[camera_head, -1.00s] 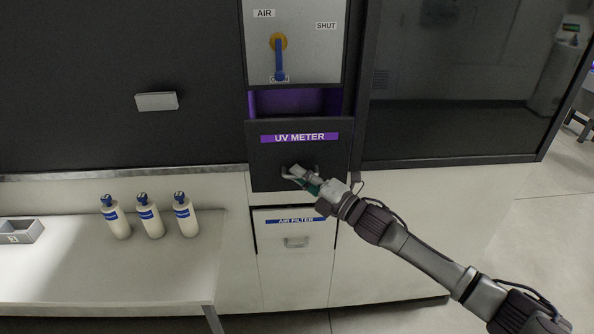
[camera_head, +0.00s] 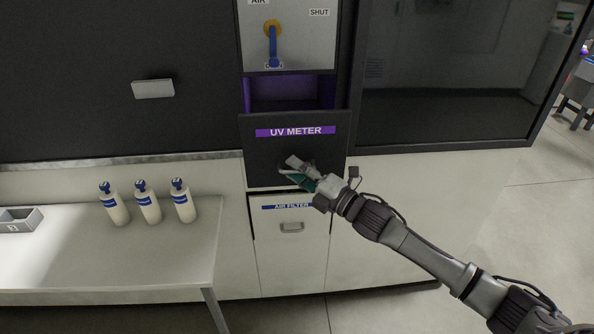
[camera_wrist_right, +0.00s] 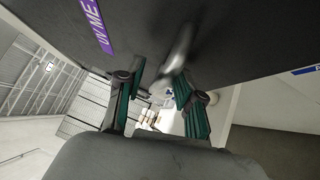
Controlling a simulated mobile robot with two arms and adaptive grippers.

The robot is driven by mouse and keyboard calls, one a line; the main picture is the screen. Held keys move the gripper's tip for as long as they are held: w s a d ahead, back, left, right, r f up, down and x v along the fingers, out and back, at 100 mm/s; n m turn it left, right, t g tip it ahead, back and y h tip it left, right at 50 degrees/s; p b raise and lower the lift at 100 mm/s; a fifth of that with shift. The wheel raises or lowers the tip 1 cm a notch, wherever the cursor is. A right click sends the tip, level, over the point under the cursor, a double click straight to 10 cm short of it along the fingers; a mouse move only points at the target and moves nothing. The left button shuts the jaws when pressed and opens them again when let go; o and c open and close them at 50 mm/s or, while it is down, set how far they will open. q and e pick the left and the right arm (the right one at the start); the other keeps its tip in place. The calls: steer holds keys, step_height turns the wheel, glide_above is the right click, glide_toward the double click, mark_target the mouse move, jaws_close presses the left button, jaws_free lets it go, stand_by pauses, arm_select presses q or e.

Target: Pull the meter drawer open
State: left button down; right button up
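The meter drawer (camera_head: 296,150) is a dark front with a purple "UV METER" label (camera_head: 295,131). It stands partly out, and its purple inside (camera_head: 290,92) shows above the front. My right gripper (camera_head: 298,172) is at the drawer's handle, low on the front. The handle is mostly hidden by the gripper in the head view. My left gripper is not in view.
The "AIR FILTER" drawer (camera_head: 289,250) is shut below. An air panel with a blue lever (camera_head: 273,47) is above. A white table (camera_head: 120,268) at left holds three white bottles (camera_head: 148,207) and a grey tray (camera_head: 20,219). A dark glass panel (camera_head: 440,105) is at right.

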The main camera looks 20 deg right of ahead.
steer(key=v, duration=1.2)
steer(key=shift+r, duration=0.1)
stand_by(0.4)
